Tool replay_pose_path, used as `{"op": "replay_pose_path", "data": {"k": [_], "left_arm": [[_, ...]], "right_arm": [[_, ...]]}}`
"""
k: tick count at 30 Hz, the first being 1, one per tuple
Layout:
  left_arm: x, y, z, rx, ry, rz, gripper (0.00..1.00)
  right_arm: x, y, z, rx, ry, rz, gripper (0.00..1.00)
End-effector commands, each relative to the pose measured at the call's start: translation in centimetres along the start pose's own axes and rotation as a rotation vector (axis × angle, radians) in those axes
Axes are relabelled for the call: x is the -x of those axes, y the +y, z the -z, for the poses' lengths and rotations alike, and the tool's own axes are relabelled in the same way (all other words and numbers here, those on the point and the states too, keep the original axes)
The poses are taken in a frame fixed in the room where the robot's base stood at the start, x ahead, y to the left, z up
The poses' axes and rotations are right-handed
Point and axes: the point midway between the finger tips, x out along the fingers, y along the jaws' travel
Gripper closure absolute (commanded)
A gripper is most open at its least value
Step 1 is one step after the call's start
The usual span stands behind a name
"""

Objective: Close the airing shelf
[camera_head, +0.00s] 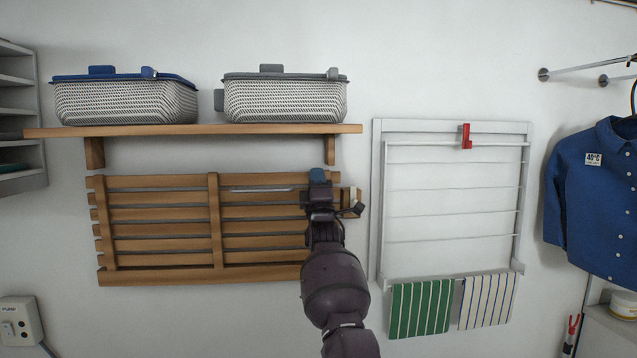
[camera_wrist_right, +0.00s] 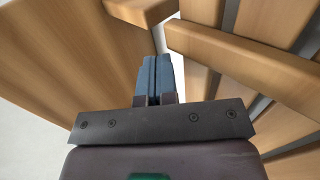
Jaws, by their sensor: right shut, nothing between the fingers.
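The wooden slatted airing shelf (camera_head: 160,230) stands upright, or nearly so, against the wall, below a wooden wall shelf. Whether its top edge touches the wall I cannot tell. My right gripper (camera_head: 318,176) is in front of its upper right corner, fingers pointing up, and hides part of the slats there. In the right wrist view its blue fingertips (camera_wrist_right: 154,78) are together and empty, with slats (camera_wrist_right: 240,50) close on the right. My left gripper is not in view.
The wall shelf (camera_head: 200,130) above holds two lidded baskets, one blue-topped (camera_head: 125,103), one grey-topped (camera_head: 285,102). A white drying rack (camera_head: 377,200) with a red peg and two striped cloths is close on the right. A blue shirt (camera_head: 585,200) hangs at far right.

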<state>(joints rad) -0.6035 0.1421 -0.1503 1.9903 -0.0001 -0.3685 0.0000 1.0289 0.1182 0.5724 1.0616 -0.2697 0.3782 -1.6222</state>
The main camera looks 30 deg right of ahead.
Motion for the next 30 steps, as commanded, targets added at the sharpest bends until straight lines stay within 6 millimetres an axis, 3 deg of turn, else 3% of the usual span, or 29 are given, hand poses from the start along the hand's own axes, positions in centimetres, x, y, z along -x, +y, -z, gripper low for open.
{"op": "replay_pose_path", "data": {"k": [30], "left_arm": [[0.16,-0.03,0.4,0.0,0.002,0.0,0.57]], "right_arm": [[-1.24,-0.27,-0.48,0.001,-0.001,0.051,1.0]]}}
